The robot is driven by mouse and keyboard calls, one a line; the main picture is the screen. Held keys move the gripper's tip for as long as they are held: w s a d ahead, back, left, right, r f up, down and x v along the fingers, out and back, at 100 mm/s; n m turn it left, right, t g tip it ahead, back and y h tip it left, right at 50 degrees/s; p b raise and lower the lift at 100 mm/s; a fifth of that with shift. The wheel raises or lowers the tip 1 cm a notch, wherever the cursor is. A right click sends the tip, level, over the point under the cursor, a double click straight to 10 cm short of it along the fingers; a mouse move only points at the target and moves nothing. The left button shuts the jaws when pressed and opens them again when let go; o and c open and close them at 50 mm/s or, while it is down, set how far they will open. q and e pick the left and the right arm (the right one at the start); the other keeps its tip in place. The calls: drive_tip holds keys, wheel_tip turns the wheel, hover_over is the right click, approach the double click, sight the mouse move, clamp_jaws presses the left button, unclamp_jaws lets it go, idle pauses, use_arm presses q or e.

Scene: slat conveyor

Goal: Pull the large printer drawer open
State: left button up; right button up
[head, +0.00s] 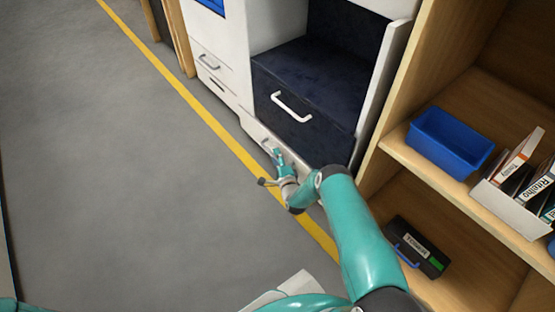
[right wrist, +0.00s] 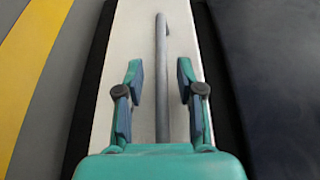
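The printer (head: 225,40) is a white cabinet at the top of the head view. A low white drawer front (head: 252,127) runs along its base, below a dark blue front with a white handle (head: 291,107). My right gripper (head: 279,158) is at the low white front and partly covers its handle. In the right wrist view the gripper (right wrist: 160,80) is open, with a finger on each side of a grey bar handle (right wrist: 161,55). Gaps show between the fingers and the bar. The low drawer looks shut. My left gripper is not in view.
A wooden shelf (head: 397,150) stands close on the right, with a blue bin (head: 450,140), a white holder of books and a dark labelled case (head: 418,247). The grey floor (head: 110,160) with a yellow line is clear on the left.

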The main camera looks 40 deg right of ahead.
clamp_jaws()
